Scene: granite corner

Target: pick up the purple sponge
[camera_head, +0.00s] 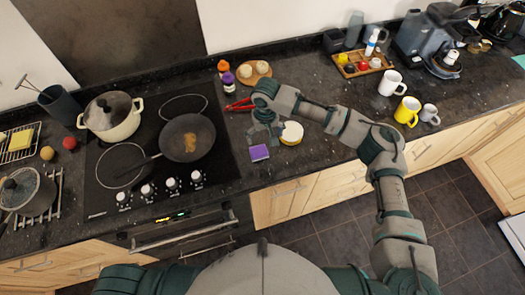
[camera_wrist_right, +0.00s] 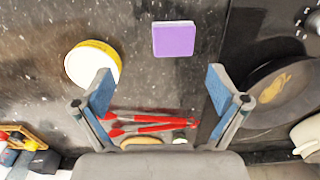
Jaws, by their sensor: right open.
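The purple sponge (camera_head: 259,153) lies flat on the dark granite counter, just right of the stove's front right corner. In the right wrist view the sponge (camera_wrist_right: 174,39) is fully visible, beyond the fingertips and between their lines. My right gripper (camera_head: 264,132) is above the counter behind the sponge, apart from it. In the right wrist view its two fingers (camera_wrist_right: 160,88) are spread wide with nothing between them. My left gripper does not show in the head view.
A round yellow-and-white container (camera_head: 291,133) stands right of the sponge. Red tongs (camera_head: 240,105) lie behind my gripper. A frying pan (camera_head: 187,138) is on the stove to the left. The counter's front edge is close to the sponge. Mugs (camera_head: 407,111) stand far right.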

